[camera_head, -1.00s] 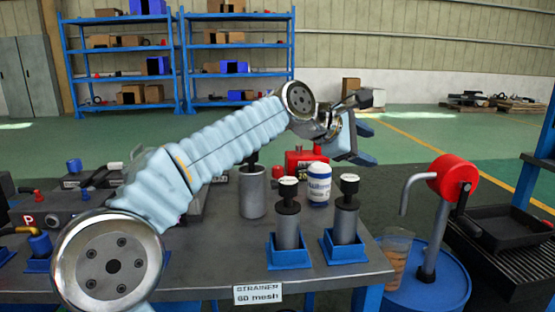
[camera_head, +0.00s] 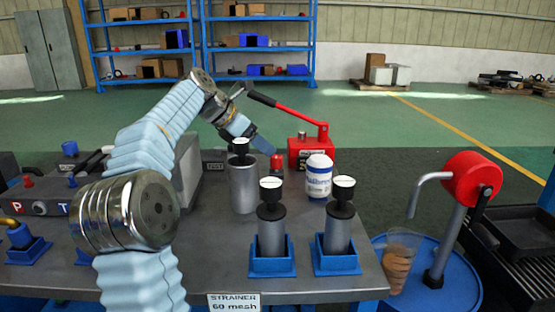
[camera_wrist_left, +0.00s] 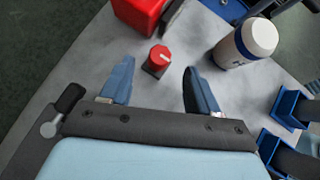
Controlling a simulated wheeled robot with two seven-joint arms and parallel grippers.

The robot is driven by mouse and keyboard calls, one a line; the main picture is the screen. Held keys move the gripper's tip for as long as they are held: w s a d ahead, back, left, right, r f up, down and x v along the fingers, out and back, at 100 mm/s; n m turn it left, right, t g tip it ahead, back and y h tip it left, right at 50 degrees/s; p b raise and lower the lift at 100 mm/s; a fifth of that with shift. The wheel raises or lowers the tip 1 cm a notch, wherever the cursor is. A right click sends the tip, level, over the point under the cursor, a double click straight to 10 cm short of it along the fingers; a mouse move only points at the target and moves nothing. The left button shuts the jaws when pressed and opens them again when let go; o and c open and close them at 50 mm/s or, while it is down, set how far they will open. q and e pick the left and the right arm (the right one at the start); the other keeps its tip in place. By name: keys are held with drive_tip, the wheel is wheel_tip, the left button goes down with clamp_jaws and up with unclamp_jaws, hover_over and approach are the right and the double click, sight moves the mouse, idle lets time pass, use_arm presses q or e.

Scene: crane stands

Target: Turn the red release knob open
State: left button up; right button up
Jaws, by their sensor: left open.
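The red release knob (camera_wrist_left: 158,53) is a small red block with a white mark on its top, on the grey bench. In the head view the knob (camera_head: 277,163) stands just left of the red pump body (camera_head: 312,151). The pump body (camera_wrist_left: 140,12) also shows at the top of the left wrist view. My left gripper (camera_wrist_left: 158,68) is open, its two blue fingers apart with the knob between and slightly beyond the tips, not visibly touched. In the head view the left gripper (camera_head: 252,137) is partly hidden behind its wrist. My right gripper is not in view.
A white-and-blue bottle (camera_head: 318,180) stands right of the knob. Two strainers (camera_head: 271,235) (camera_head: 338,235) sit in blue holders. A black-gripped red lever (camera_head: 290,108) rises behind the gripper.

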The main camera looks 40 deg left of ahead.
sight(277, 156)
use_arm(q)
drive_tip(key=x, duration=0.6)
drive_tip(key=shift+w+d+f+b, duration=0.15)
drive_tip(key=shift+w+f+b, duration=0.1)
drive_tip(key=shift+b, duration=0.05)
drive_tip(key=shift+c, duration=0.4)
drive_tip(key=c, duration=0.9)
drive_tip(key=r+m+p, duration=0.1)
drive_tip(key=p, duration=0.2)
drive_tip(key=shift+h, duration=0.4)
drive_tip(key=shift+f+m+g+h+p, duration=0.25)
drive_tip(key=shift+m+g+h+p, duration=0.15)
drive_tip(key=shift+m+g+p, duration=0.25)
drive_tip(key=shift+f+m+h+b, duration=0.25)
drive_tip(key=shift+m+h+b, duration=0.15)
drive_tip(key=shift+m, duration=0.25)
drive_tip(key=shift+m+g+h, duration=0.3)
drive_tip(key=shift+m+g, duration=0.05)
drive_tip(key=shift+m, duration=0.25)
